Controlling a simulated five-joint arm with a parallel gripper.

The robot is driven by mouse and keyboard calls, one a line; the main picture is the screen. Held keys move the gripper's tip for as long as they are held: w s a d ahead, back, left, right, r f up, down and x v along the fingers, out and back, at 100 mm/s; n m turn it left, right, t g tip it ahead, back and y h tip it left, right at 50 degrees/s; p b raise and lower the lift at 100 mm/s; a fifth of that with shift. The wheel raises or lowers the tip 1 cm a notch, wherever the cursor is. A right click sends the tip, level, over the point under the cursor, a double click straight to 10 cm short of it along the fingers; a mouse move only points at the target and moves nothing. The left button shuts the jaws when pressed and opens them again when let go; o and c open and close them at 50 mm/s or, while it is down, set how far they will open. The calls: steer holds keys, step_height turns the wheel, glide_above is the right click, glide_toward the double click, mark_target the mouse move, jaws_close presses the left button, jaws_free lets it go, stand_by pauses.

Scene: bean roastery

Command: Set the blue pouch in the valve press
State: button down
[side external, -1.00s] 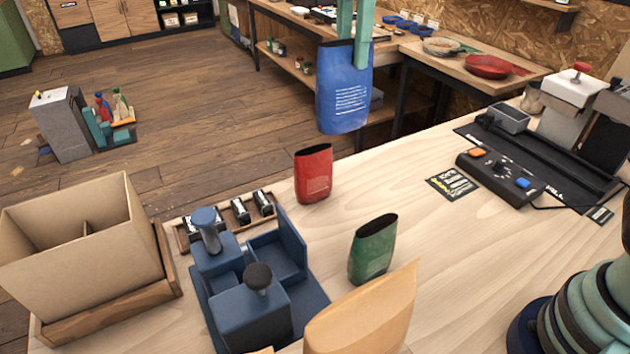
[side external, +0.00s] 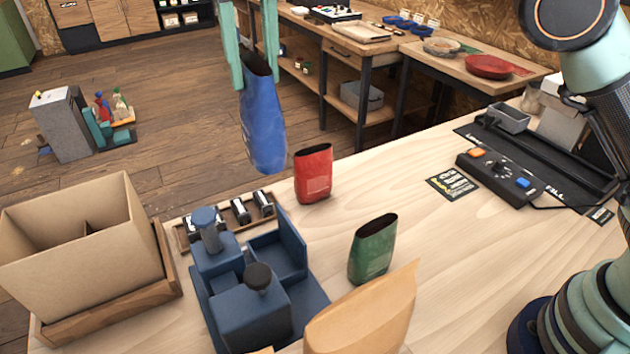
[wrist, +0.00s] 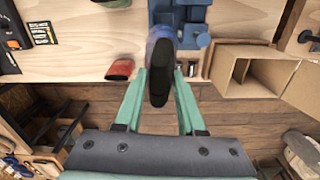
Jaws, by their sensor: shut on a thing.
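The blue pouch (side external: 263,128) hangs in the air, slightly tilted, above the back edge of the bench, left of the red pouch. My gripper (side external: 254,62) is shut on its upper part, one finger on each side. In the wrist view the pouch (wrist: 160,70) sits between the two fingers (wrist: 160,98), its dark open mouth facing the camera. The valve press (side external: 250,310) is the dark blue unit with two knobbed blocks and an open, walled bay (side external: 277,258). It stands front left of the pouch, and the pouch is apart from it. In the wrist view the pouch partly hides the press (wrist: 190,35).
A red pouch (side external: 313,174) and a green pouch (side external: 372,250) stand on the bench (side external: 450,285). A kraft bag (side external: 365,315) is at the front. A cardboard box (side external: 80,240) and a wooden tray of small dark items (side external: 240,210) flank the press. A sealer (side external: 500,180) lies right.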

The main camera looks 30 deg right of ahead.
steer(key=shift+s+a+n, duration=0.1)
steer(key=shift+a+n, duration=0.3)
steer(key=shift+n, duration=0.1)
steer(key=shift+f, duration=0.25)
step_height(320, 180, down, 23)
steer(key=shift+f, duration=0.15)
stand_by(0.4)
stand_by(0.3)
steer(key=shift+c, duration=0.6)
jaws_free()
